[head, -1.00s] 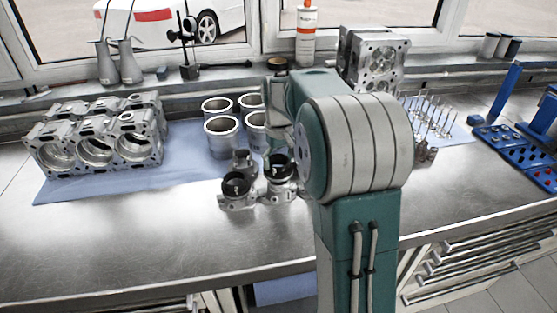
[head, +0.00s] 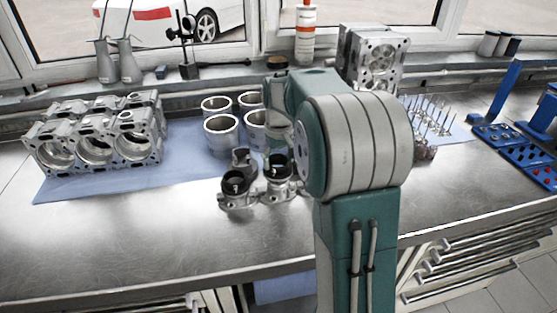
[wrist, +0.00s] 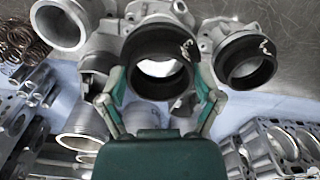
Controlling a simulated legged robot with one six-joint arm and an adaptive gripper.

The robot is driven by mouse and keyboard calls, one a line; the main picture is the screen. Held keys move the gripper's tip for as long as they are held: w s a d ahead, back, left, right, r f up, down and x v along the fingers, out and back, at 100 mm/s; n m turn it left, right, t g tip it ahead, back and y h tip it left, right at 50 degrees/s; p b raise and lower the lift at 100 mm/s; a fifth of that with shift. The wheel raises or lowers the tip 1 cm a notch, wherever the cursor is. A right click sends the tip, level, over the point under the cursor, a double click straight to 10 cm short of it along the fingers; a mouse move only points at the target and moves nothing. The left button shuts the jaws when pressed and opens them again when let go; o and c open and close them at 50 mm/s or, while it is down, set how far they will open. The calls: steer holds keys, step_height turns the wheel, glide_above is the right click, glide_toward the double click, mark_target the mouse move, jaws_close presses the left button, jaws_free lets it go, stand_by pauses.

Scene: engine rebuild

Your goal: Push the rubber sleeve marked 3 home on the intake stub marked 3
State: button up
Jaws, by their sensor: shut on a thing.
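In the wrist view, my gripper (wrist: 158,90) is shut on a black rubber sleeve (wrist: 187,73) from its two sides. A pale mark that looks like a 3 shows on the sleeve. The sleeve sits at the mouth of a grey metal intake stub (wrist: 155,12), and light shows through its bore. How far it is down on the stub I cannot tell. In the head view the same sleeve (head: 277,174) shows beside my arm, over its stub, and my fingers are mostly hidden.
A second stub with a black sleeve (wrist: 243,66) stands close by; it also shows in the head view (head: 236,187). Metal cylinder liners (head: 222,133) stand behind. An engine block (head: 95,140) lies left on a blue cloth. The steel bench front is clear.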

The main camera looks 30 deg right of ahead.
steer(key=shift+f, duration=1.05)
stand_by(0.8)
steer(key=o, duration=0.5)
steer(key=c, duration=0.4)
steer(key=shift+c, duration=0.2)
steer(key=shift+f, duration=0.75)
steer(key=o, duration=0.9)
steer(key=shift+c, duration=0.2)
